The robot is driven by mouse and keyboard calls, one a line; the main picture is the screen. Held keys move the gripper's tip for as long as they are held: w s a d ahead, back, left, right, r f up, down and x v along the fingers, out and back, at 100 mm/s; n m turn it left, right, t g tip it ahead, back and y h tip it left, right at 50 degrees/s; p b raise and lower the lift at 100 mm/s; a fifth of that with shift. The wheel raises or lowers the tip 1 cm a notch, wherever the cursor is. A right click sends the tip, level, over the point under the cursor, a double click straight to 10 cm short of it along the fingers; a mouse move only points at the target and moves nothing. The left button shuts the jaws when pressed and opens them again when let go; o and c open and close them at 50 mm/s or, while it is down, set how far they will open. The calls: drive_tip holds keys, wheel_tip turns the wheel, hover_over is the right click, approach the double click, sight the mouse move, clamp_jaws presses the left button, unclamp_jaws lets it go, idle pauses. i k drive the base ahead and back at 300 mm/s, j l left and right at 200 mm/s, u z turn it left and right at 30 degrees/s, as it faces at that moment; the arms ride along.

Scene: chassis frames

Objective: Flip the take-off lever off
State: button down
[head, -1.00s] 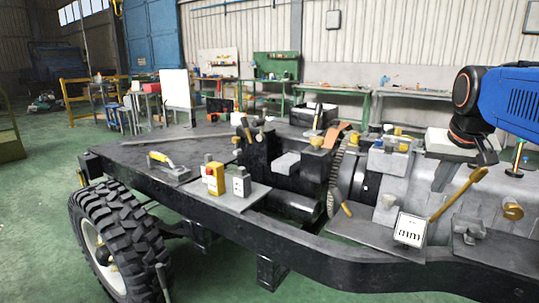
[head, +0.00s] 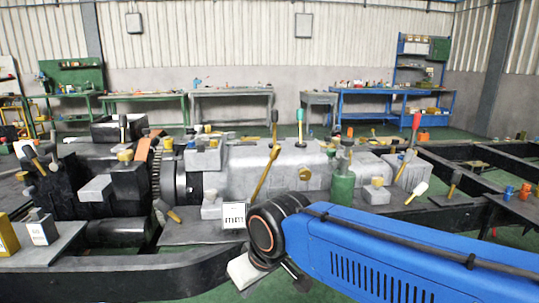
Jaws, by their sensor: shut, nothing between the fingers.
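Several levers stand on the chassis, and I cannot tell for sure which is the take-off lever. A long yellow lever (head: 265,172) leans up to the right behind a small white display (head: 234,215). A red-handled lever (head: 410,142) leans right at the gearbox's right end. A black-knobbed lever (head: 274,127) and a teal-handled lever (head: 300,122) stand upright behind the grey housing (head: 275,170). A white-handled lever (head: 416,193) tilts at the right. My gripper (head: 297,279) is low in front of the frame rail, apart from the levers. It is shut and empty, partly hidden by my arm.
The black chassis rail (head: 130,262) runs across the front. A green cylinder (head: 342,185) stands right of the housing. Yellow and grey boxes (head: 42,228) sit at left. Workbenches (head: 232,103) line the back wall, with open green floor before them.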

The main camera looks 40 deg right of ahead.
sight(409, 154)
drive_tip(key=z, duration=2.05)
